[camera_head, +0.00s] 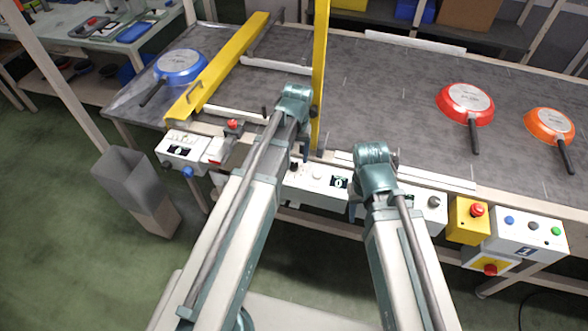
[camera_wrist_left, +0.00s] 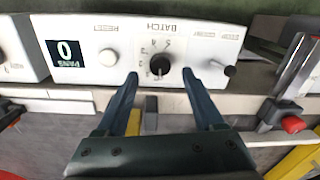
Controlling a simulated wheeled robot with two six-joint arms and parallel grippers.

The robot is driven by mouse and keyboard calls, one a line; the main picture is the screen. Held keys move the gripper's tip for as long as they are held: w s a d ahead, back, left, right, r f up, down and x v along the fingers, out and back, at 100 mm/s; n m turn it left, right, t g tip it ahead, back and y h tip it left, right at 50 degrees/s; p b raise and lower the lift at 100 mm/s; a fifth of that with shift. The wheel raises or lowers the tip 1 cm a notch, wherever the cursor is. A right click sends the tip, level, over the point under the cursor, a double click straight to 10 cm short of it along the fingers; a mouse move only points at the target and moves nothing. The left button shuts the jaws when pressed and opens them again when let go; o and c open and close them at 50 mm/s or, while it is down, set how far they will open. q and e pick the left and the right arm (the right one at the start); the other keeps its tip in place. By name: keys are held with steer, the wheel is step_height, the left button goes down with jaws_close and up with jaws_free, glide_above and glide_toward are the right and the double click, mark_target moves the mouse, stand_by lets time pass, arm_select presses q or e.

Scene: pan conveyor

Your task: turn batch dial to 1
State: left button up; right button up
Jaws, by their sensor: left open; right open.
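The batch dial (camera_wrist_left: 158,65) is a round black knob on the white control panel (camera_wrist_left: 193,30), under the upside-down word BATCH in the left wrist view. Small marks surround it; I cannot read its setting surely. My left gripper (camera_wrist_left: 160,84) is open, its two fingertips either side of the dial's near edge, apart from each other; I cannot tell whether they touch it. In the head view my left gripper (camera_head: 304,152) is over this panel (camera_head: 318,181), partly hidden by its arm. My right gripper (camera_head: 354,208) is open, mostly hidden behind its wrist, beside the panel's right end.
The panel has a display reading 0 PANS (camera_wrist_left: 67,52), a pale reset button (camera_wrist_left: 108,57) and a small black lever (camera_wrist_left: 230,71). A red stop button (camera_head: 477,210) is on a yellow box to the right. Blue (camera_head: 181,65), red (camera_head: 466,101) and orange (camera_head: 549,124) pans lie on the conveyor.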

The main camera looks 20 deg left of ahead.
mark_target(294, 164)
arm_select(q)
step_height(294, 164, down, 4)
steer(key=b, duration=0.2)
steer(key=shift+r+b, duration=0.15)
steer(key=shift+b, duration=0.15)
arm_select(e)
step_height(294, 164, down, 4)
steer(key=shift+r, duration=0.15)
arm_select(q)
jaws_close()
